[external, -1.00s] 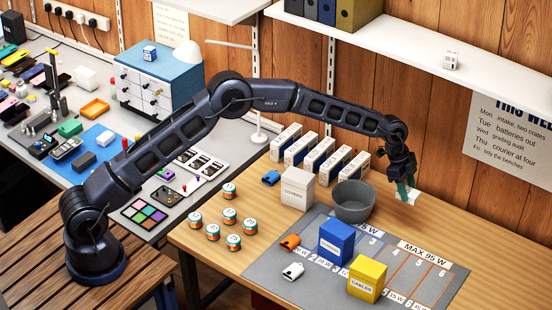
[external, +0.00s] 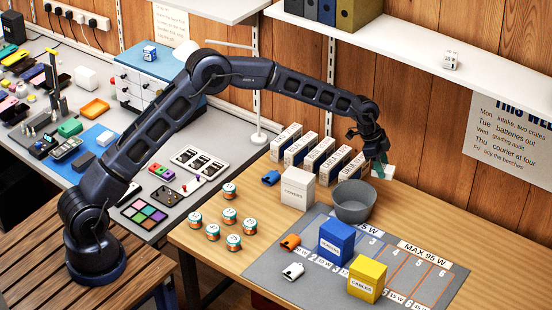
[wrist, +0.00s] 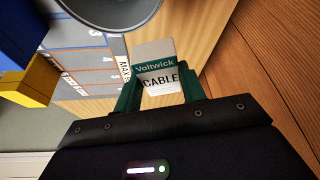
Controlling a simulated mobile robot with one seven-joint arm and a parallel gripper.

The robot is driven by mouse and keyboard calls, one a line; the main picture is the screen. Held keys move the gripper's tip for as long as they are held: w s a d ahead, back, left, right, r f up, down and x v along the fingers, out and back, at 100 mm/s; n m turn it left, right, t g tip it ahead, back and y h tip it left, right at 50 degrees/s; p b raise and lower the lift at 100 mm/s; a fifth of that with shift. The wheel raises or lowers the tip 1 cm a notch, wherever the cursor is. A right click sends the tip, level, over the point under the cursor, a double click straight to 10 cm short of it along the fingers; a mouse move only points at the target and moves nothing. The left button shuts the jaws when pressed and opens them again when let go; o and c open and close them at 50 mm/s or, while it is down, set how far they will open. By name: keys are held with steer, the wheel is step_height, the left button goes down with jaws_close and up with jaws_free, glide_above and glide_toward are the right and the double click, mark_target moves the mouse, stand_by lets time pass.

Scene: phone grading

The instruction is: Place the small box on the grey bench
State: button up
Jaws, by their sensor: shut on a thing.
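My gripper (external: 378,166) is shut on a small white box (external: 387,172) above the wooden table's back edge, beyond the grey bucket. In the wrist view the box (wrist: 158,66) has a green band reading "Voltwick" and the word "CABLE". It sits between my green fingertips (wrist: 157,92), clear of the tabletop as far as I can tell.
The grey bucket (external: 355,203), a white covers box (external: 298,188) and a row of upright white boxes (external: 318,155) stand near my gripper. A blue drawer cabinet (external: 150,85) stands on the grey bench. Blue (external: 336,242) and yellow (external: 367,280) boxes stand on the grey mat.

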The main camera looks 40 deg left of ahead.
steer(key=s+a+f+n+t, duration=0.1)
steer(key=s+a+f+n, duration=0.1)
steer(key=a, duration=1)
steer(key=s+a+f+n+y, duration=0.1)
steer(key=a+f+n, duration=0.3)
steer(key=a, duration=0.8)
steer(key=s+a+f+n+t+y, duration=0.1)
steer(key=s+a+f+n, duration=0.1)
steer(key=a, duration=1)
steer(key=shift+s+f+n+t, duration=0.3)
steer(key=shift+s+f+n, duration=0.15)
steer(key=shift+f, duration=0.25)
steer(key=s+a+f+n+y, duration=0.1)
steer(key=s+a+n, duration=0.15)
steer(key=a, duration=0.55)
steer(key=s+a+f+n+y, duration=0.15)
steer(key=a+n, duration=0.25)
steer(key=a, duration=0.5)
step_height(320, 180, up, 7)
steer(key=w+a+m, duration=0.1)
steer(key=w+m, duration=0.1)
steer(key=n+y, duration=0.3)
steer(key=n, duration=0.8)
glide_above(103, 134)
steer(key=s+d, duration=0.1)
step_height(103, 134, down, 6)
steer(key=shift+f, duration=3.55)
steer(key=shift+f, duration=0.4)
steer(key=o, duration=1.2)
steer(key=shift+c, duration=0.2)
